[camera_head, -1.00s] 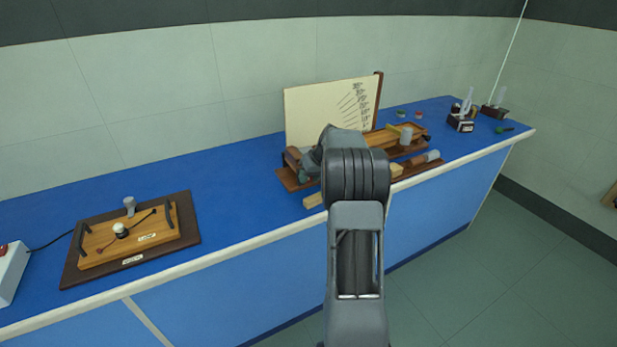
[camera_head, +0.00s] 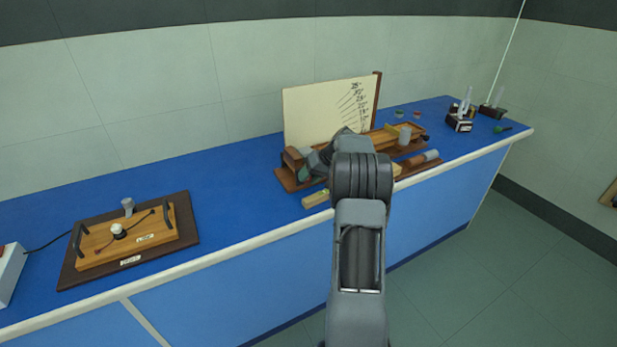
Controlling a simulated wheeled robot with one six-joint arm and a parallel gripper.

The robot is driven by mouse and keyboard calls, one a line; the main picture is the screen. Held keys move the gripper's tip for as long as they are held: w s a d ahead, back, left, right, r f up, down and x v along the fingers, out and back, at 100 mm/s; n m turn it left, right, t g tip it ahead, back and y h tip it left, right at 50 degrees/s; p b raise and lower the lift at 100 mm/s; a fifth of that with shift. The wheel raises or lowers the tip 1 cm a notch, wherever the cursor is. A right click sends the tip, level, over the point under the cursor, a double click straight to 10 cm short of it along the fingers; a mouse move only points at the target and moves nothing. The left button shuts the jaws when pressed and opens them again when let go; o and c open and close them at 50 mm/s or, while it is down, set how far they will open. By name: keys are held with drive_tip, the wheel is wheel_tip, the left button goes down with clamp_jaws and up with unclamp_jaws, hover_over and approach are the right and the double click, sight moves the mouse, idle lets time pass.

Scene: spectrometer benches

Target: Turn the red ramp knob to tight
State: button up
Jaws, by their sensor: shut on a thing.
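The wooden ramp (camera_head: 382,140) stands on a brown base in front of a cream angle board (camera_head: 308,112) with lines and degree marks. My gripper (camera_head: 311,165) reaches in at the ramp's left end, beside a brown block (camera_head: 293,158). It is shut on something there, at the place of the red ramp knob. The knob itself does not show; my gripper and arm cover that spot. The fingertips are small and partly hidden, and how far the knob is turned cannot be seen.
A wooden piece (camera_head: 316,199) lies at the bench's front edge, close by my arm. A grey cylinder (camera_head: 405,133) stands at the ramp's right side. A wooden tray (camera_head: 130,238) on a dark board is at left. The blue bench (camera_head: 235,205) between is clear.

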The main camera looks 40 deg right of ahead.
drive_tip(key=o, duration=0.9)
drive_tip(key=v, duration=1.3)
drive_tip(key=shift+s+d+r, duration=0.2)
drive_tip(key=shift+d+r, duration=0.05)
